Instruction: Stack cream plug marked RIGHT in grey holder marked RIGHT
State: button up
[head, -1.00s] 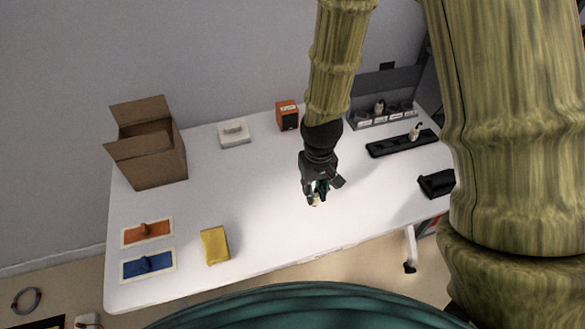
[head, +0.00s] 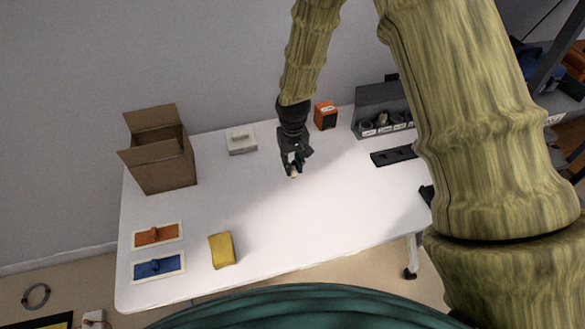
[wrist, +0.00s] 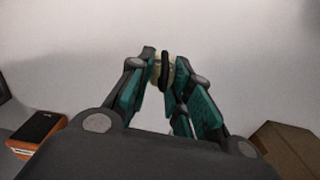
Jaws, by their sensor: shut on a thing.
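My gripper (head: 293,166) is shut on a cream plug (head: 294,175), over the middle of the white table. In the wrist view the cream plug (wrist: 158,72) shows between the fingertips of my gripper (wrist: 163,75), with a dark band across it. Any marking on it is not readable. The grey holder (head: 376,98) stands at the table's back right, apart from my gripper, with a row of small labels too small to read. At least one cream plug (head: 383,118) stands in it. My arm hides the holder's right end.
A black tray (head: 393,156) lies before the holder, partly behind my arm. An orange box (head: 325,116), a white box (head: 240,140) and an open cardboard box (head: 160,165) stand along the back. Orange (head: 157,235) and blue (head: 158,266) pieces and a yellow block (head: 222,250) lie front left.

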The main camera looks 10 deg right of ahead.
aim_at(293, 171)
jog(key=shift+f+p, duration=0.65)
jog(key=shift+f, duration=1.15)
jog(key=shift+f, duration=0.1)
jog(key=o, duration=0.9)
jog(key=shift+c, duration=0.2)
